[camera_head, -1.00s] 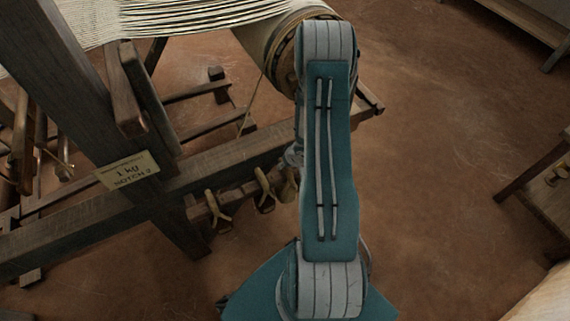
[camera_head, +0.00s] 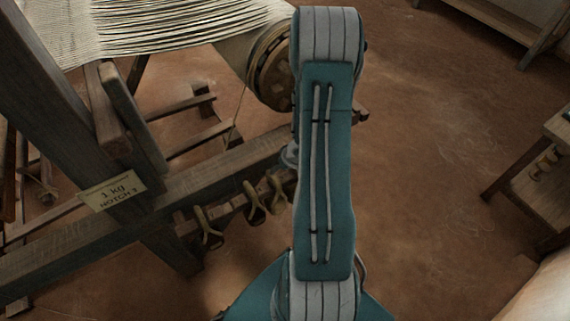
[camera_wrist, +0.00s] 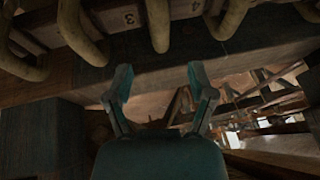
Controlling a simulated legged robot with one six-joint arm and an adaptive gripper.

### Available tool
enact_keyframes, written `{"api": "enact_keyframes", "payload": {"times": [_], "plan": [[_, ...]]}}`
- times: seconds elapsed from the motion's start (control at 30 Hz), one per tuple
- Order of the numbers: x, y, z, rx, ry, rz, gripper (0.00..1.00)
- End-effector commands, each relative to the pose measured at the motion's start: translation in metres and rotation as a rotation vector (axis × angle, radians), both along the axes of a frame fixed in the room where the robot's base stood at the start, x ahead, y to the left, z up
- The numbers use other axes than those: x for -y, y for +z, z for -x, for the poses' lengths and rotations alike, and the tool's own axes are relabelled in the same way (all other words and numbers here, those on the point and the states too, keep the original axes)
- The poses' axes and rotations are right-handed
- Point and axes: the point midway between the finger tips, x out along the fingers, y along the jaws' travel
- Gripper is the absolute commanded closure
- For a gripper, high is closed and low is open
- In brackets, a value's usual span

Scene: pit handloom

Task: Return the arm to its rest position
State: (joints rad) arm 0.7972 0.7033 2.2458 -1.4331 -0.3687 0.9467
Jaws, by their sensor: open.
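My gripper (camera_wrist: 160,84) shows in the wrist view with its two teal fingers spread apart and nothing between them. A wooden beam passes above and beyond the fingertips. In the head view my teal and grey arm rises upright through the middle of the picture, and the gripper is hidden. The handloom (camera_head: 225,170) stands left of and behind my arm, with pale threads (camera_head: 150,25) stretched at the top and a cloth roller (camera_head: 268,75) close to my arm's upper joint.
Curved wooden hooks (camera_head: 255,203) hang along the loom's lower rail; similar hooks (camera_wrist: 160,25) are close above the fingers in the wrist view. A bench (camera_head: 525,175) stands at right. Floor (camera_head: 430,150) between is clear.

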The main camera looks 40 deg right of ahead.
Motion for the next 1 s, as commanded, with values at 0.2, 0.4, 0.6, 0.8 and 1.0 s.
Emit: {"api": "enact_keyframes", "payload": {"times": [0.2,0.4,0.6,0.8,1.0], "plan": [[0.003,0.027,0.012,0.001,0.0,0.0,0.29],[0.003,0.034,0.016,-0.001,0.001,-0.001,0.29],[0.004,0.036,0.014,0.001,0.0,0.006,0.29],[0.011,0.085,-0.011,0.034,-0.004,0.178,0.29],[0.003,0.164,-0.033,0.066,-0.035,0.391,0.29]]}}
